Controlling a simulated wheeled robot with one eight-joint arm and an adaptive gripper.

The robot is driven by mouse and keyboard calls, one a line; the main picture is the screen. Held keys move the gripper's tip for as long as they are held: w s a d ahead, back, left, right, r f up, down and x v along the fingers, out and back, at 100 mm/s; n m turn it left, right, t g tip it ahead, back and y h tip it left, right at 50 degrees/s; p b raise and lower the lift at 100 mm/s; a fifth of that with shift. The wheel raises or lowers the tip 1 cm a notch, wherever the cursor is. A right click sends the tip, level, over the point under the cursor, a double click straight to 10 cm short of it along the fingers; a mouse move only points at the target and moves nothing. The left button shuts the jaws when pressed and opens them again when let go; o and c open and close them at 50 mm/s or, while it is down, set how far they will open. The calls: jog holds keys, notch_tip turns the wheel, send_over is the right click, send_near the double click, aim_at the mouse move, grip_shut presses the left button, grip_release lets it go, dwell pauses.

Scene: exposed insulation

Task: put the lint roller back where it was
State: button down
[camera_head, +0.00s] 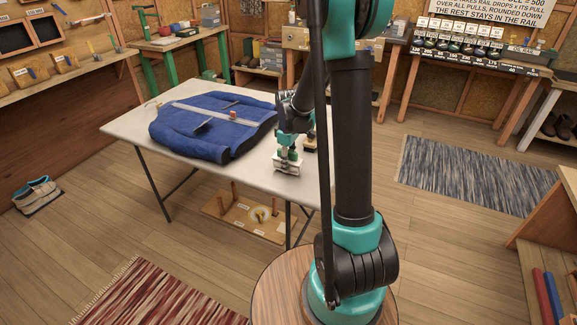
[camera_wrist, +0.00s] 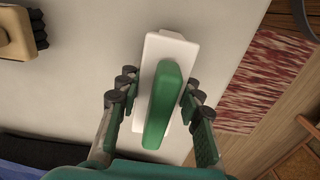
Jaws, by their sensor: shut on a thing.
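The lint roller, a white block with a green handle on top, shows in the wrist view (camera_wrist: 180,48) and in the head view (camera_head: 287,168). My gripper (camera_wrist: 158,95) has its fingers on both sides of the green handle, shut on it. In the head view my gripper (camera_head: 288,153) points down over the right front part of the white table (camera_head: 135,124). The roller is at or just above the tabletop; I cannot tell if it touches. A blue garment (camera_head: 190,137) lies flat to the left, apart from the roller.
A tan and black item (camera_wrist: 15,32) stands on the table near the roller, partly hidden behind my gripper in the head view. A small red item (camera_head: 233,114) lies on the garment. A wooden board with pegs (camera_head: 243,216) is under the table. The table's front right corner is bare.

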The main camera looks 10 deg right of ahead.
jog(key=shift+f, duration=0.7)
jog(key=shift+f, duration=0.1)
jog(key=c, duration=1)
grip_release()
notch_tip(320, 180, up, 12)
jog(key=shift+f, duration=0.1)
jog(key=shift+s+r, duration=0.1)
jog(key=shift+r, duration=0.1)
jog(key=s+d+f+m+t, duration=0.1)
jog(key=s+f+m, duration=0.1)
jog(key=s, duration=0.5)
jog(key=s+d+f+m+t, duration=0.1)
jog(key=s+f+m, duration=0.1)
jog(key=s+m, duration=0.3)
jog(key=s+d+f+m+t, duration=0.1)
jog(key=s+f+m+t, duration=0.1)
jog(key=s, duration=0.7)
jog(key=shift+s+d+f+m, duration=0.3)
jog(key=shift+d+m, duration=0.1)
jog(key=shift+m, duration=0.5)
